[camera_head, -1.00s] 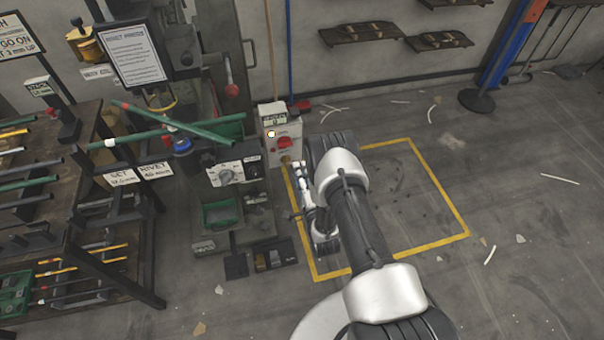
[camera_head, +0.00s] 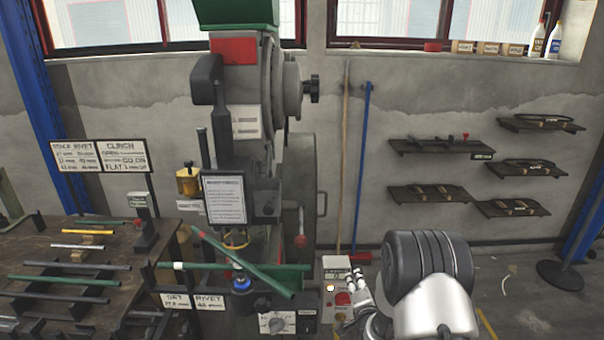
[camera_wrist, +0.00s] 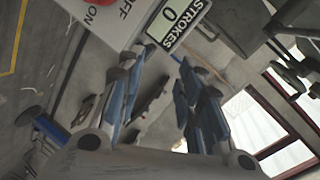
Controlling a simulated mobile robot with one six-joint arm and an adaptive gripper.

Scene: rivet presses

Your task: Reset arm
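My gripper (camera_head: 357,290) shows in the head view just right of the light control box (camera_head: 338,284); whether they touch cannot be told. In the wrist view my gripper (camera_wrist: 157,72) has its two blue-grey fingers spread, with empty space between them. The control box (camera_wrist: 105,18) fills the top of that view, with a red button and a counter (camera_wrist: 172,20) reading 0 STROKES. My arm's dark joint and white link cover the lower right of the head view and hide the floor behind them.
The rivet press (camera_head: 255,120) stands left of the box, with two green tubes (camera_head: 240,262) crossed at its front. A table (camera_head: 75,262) with several rods is at left. Wall shelves (camera_head: 440,146) are at right. Two poles (camera_head: 361,160) lean on the wall.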

